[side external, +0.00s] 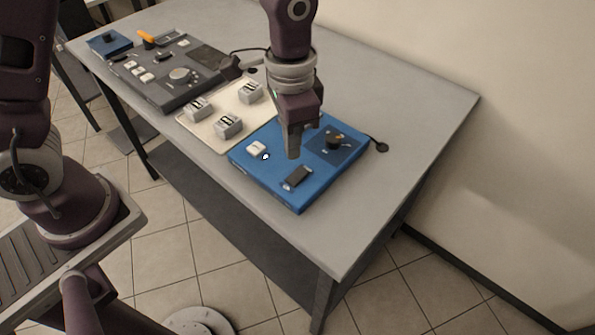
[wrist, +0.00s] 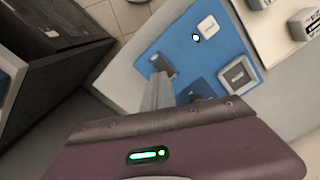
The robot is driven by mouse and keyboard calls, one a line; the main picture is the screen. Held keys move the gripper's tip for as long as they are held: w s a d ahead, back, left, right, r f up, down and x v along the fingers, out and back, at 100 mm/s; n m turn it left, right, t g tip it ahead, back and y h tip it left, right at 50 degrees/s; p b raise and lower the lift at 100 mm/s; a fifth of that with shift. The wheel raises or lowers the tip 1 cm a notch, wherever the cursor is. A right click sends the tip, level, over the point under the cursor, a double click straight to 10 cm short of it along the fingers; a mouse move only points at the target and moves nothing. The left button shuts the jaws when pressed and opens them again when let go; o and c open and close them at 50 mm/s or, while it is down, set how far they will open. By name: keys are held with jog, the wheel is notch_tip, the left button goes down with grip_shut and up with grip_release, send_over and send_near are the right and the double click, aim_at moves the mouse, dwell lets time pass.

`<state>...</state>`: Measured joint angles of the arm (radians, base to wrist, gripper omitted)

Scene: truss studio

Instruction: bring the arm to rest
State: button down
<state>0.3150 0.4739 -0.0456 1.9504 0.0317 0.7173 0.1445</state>
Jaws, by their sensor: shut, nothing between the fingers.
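My gripper (side external: 293,152) points down above the blue panel (side external: 262,177) on the grey table. It is shut with nothing between its fingers. Its fingertips hide part of the panel in the side view, and whether they touch it I cannot tell. The panel has a white button (side external: 257,148), a black rocker switch (side external: 297,177) and a dark knob (side external: 337,140) on a darker square. In the wrist view my gripper (wrist: 160,80) reaches over the same blue panel (wrist: 210,60), with the white button (wrist: 208,27) beyond it.
A cream board (side external: 222,133) with grey switch blocks (side external: 228,124) lies beside the blue panel. A dark grey console (side external: 150,92) with an orange handle (side external: 146,37) and a small blue box (side external: 109,43) stand farther left. The table's right side (side external: 425,105) is clear, near the wall.

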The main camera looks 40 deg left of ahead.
jog(key=shift+r, duration=0.15)
jog(key=s+a+r+n+t, duration=0.2)
jog(key=s+a+r, duration=0.2)
jog(key=r, duration=0.2)
jog(key=s+a+r+n+t, duration=0.1)
jog(key=s+a+r, duration=0.3)
jog(key=r, duration=0.3)
jog(key=s+a+r+n+t, duration=0.2)
jog(key=s+a+n, duration=0.1)
jog(key=s, duration=0.6)
jog(key=shift+s+a+t, duration=0.15)
jog(key=shift+a+t, duration=0.15)
jog(key=shift+a, duration=0.15)
jog(key=c, duration=2.2)
grip_release()
jog(key=shift+r, duration=0.1)
